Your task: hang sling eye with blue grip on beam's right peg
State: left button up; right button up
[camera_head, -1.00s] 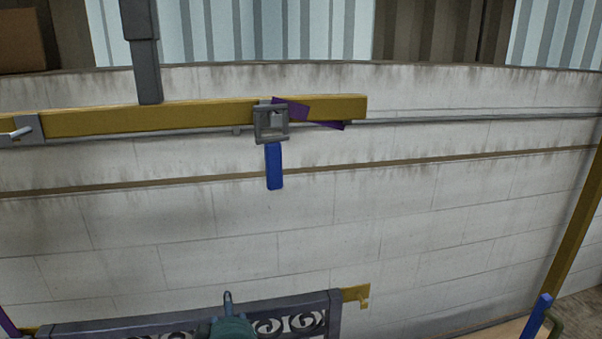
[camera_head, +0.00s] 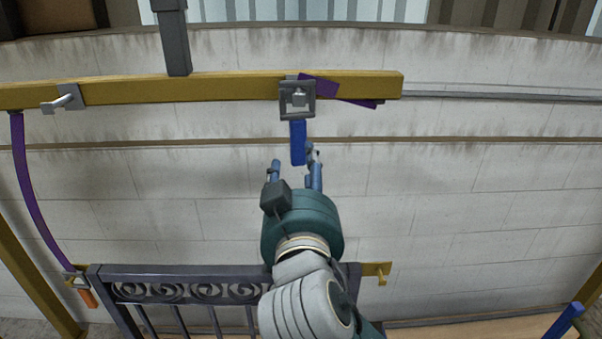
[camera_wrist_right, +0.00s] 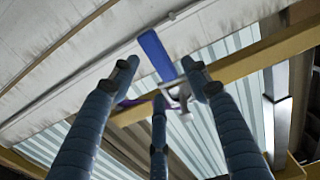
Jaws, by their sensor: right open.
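The square grey sling eye (camera_head: 284,99) is at the right end of the yellow beam (camera_head: 225,88). The light grey end of the right peg (camera_head: 299,98) shows inside the eye's opening. The blue grip (camera_head: 297,143) hangs straight down below the eye. A short purple sling piece (camera_head: 350,99) runs right behind it. My right gripper (camera_head: 294,170) is open just under the blue grip, with its fingers apart. In the right wrist view the blue grip (camera_wrist_right: 155,53) appears between the spread fingers, with no clear contact. My left gripper is not in view.
A purple sling (camera_head: 37,205) runs from the beam's left end to an orange grip (camera_head: 88,298) at the dark scroll gate (camera_head: 190,291). A yellow hooked lug (camera_head: 376,269) is on the gate's right. A pale wall stands behind.

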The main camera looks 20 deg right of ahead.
aim_at(299, 144)
jog(key=shift+x, duration=3.5)
jog(key=shift+b+x, duration=0.3)
jog(key=shift+x, duration=1.15)
jog(key=shift+d+f, duration=0.1)
jog(key=shift+d, duration=0.05)
jog(key=shift+s, duration=0.1)
jog(key=c, duration=1.1)
jog(key=shift+r, duration=0.2)
